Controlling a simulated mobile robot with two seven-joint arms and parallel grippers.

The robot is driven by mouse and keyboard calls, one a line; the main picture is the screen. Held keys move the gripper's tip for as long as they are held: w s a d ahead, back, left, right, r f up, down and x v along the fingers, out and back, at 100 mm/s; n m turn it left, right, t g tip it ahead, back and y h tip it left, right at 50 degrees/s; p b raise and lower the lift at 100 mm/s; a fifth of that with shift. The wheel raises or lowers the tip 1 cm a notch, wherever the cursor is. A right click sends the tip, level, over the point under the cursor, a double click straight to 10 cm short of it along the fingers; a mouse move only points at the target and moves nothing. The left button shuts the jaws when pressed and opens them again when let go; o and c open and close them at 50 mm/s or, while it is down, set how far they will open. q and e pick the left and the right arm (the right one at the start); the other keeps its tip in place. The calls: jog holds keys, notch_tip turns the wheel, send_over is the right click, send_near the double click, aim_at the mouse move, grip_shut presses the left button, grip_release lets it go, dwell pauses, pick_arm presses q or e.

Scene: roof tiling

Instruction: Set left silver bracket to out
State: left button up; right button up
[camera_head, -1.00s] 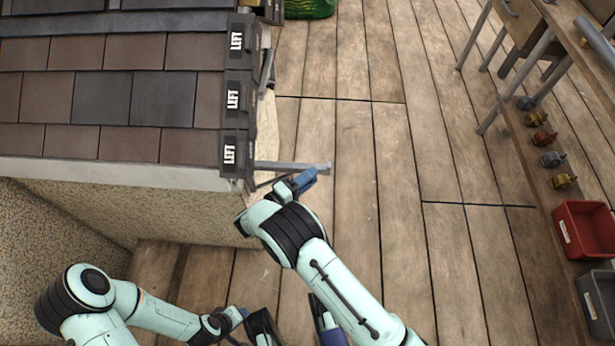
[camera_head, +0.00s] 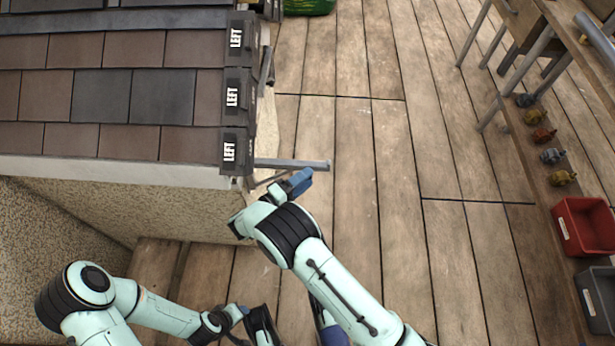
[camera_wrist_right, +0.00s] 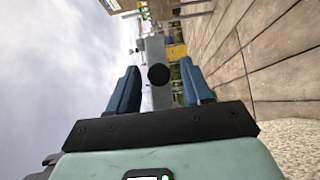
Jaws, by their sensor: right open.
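A silver bracket (camera_head: 292,164) sticks straight out to the right from the roof's right edge, beside the lowest LEFT label, with a thin brace under it. Another grey bracket (camera_head: 265,72) higher up lies folded along the edge. My right gripper (camera_head: 297,183) is just below the outer part of the sticking-out bracket. In the right wrist view my right gripper (camera_wrist_right: 159,85) is open, with a grey bar (camera_wrist_right: 153,48) and a dark round end (camera_wrist_right: 158,74) between its blue fingers. Contact cannot be told. My left gripper (camera_head: 255,322) is low in the picture, its fingers unclear.
The tiled roof (camera_head: 100,97) with dark LEFT-marked edge pieces (camera_head: 238,92) fills the upper left. A workbench (camera_head: 540,95) with several small fittings, a red bin (camera_head: 583,228) and a grey bin (camera_head: 597,298) stands at right. The wooden floor between is clear.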

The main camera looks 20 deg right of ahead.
pick_arm(q)
jog(key=shift+s+d+r, duration=0.15)
jog(key=shift+s+r, duration=0.1)
jog(key=shift+s, duration=0.05)
pick_arm(e)
jog(key=v, duration=1.2)
jog(key=shift+d+f, duration=0.1)
